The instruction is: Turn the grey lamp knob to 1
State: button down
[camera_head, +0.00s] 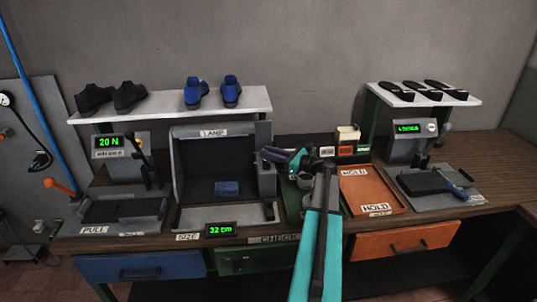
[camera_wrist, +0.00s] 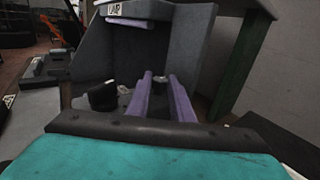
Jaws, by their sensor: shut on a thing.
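The lamp booth (camera_head: 215,155) is a dark grey open box labelled LAMP, on the left half of the bench. A grey block (camera_head: 267,182) stands at its right edge. My gripper (camera_head: 268,154) reaches to the top of this block from the right. In the wrist view, its two purple fingers (camera_wrist: 160,90) close around the small grey lamp knob (camera_wrist: 159,79), of which only a light top shows between the tips. The gripper is shut on it. In the head view the knob is hidden by the fingers. The knob's pointer and numbers cannot be read.
A blue shoe (camera_head: 227,188) lies inside the booth. A pull tester (camera_head: 120,208) reading 20 N stands to the left. An orange HOLD tray (camera_head: 372,194) and a press (camera_head: 410,152) stand to the right. Shoes rest on a shelf (camera_head: 165,108) above the booth.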

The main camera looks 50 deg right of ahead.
jog(key=shift+w+d+n+g+y, duration=0.15)
jog(key=shift+n+g+y, duration=0.25)
jog(key=shift+n+y, duration=0.4)
jog(key=shift+w+d+n+g+y, duration=0.1)
jog(key=shift+d+n+g+y, duration=0.35)
jog(key=shift+y, duration=0.6)
jog(key=shift+w+d+n+g+y, duration=0.1)
jog(key=shift+n+g+y, duration=0.25)
jog(key=shift+n+y, duration=0.5)
jog(key=shift+n+g+y+p, duration=0.3)
jog(key=shift+n+g+y, duration=0.25)
jog(key=shift+y, duration=0.35)
jog(key=shift+n+g+y, duration=0.35)
jog(key=shift+g+y, duration=0.1)
jog(key=shift+y, duration=0.05)
jog(key=c, duration=1.6)
grip_release()
jog(key=shift+o, duration=0.2)
jog(key=shift+s, duration=0.1)
jog(key=b+v, duration=0.5)
jog(key=v, duration=0.6)
jog(key=shift+d, duration=0.15)
